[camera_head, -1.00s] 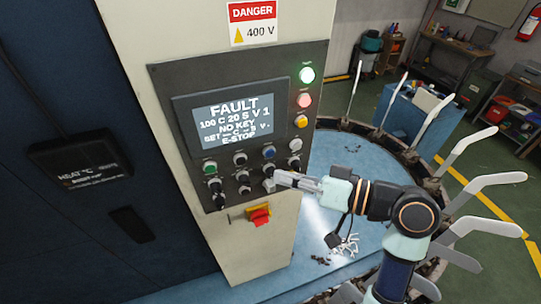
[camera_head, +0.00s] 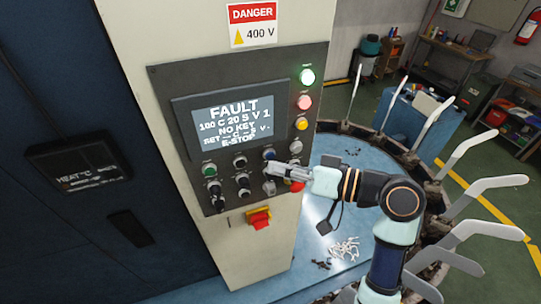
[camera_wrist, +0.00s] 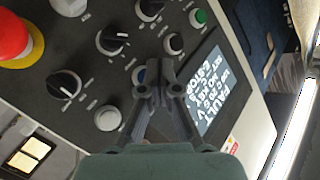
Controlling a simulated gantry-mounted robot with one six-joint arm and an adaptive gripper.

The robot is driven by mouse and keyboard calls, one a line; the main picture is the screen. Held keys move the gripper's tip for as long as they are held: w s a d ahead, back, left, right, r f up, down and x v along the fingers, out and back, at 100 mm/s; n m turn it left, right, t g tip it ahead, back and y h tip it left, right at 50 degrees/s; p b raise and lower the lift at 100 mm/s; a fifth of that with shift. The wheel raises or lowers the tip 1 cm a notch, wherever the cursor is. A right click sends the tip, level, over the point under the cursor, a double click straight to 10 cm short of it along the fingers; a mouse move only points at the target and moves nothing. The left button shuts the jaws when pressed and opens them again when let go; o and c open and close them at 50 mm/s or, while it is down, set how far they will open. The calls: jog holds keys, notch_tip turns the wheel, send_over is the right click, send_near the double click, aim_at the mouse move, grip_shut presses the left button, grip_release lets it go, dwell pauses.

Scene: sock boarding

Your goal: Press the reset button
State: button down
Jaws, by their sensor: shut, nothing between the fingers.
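The control panel (camera_head: 222,192) has rows of buttons and knobs below its screen (camera_head: 232,123), which reads FAULT, NO KEY and E-STOP. The button labels are too small to read, so I cannot tell by label which is reset. A blue button (camera_head: 269,153) is in the upper row; in the wrist view the blue button (camera_wrist: 140,74) is partly hidden behind my fingers. My gripper (camera_head: 268,169) is shut and empty, its tips just below the blue button; in the wrist view my gripper (camera_wrist: 159,92) is in front of the panel. Contact cannot be told.
A white button (camera_head: 295,146), a green button (camera_head: 209,171) and several black knobs surround the fingertips. A red emergency stop (camera_head: 297,186) is partly behind my gripper. A red and yellow switch (camera_head: 259,218) is below the panel. A round blue table (camera_head: 345,175) stands to the right.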

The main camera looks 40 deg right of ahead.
jog(key=shift+w, duration=0.1)
dwell(0.7)
jog(key=shift+w+d, duration=0.2)
jog(key=shift+w, duration=0.05)
jog(key=shift+w+d, duration=0.15)
jog(key=shift+w, duration=0.25)
dwell(0.6)
dwell(0.4)
jog(key=shift+s+a, duration=0.35)
jog(key=shift+s, duration=0.4)
jog(key=s, duration=0.1)
jog(key=s+a+p, duration=0.1)
jog(key=s, duration=0.1)
jog(key=s+a, duration=0.1)
jog(key=shift+s, duration=0.3)
dwell(0.5)
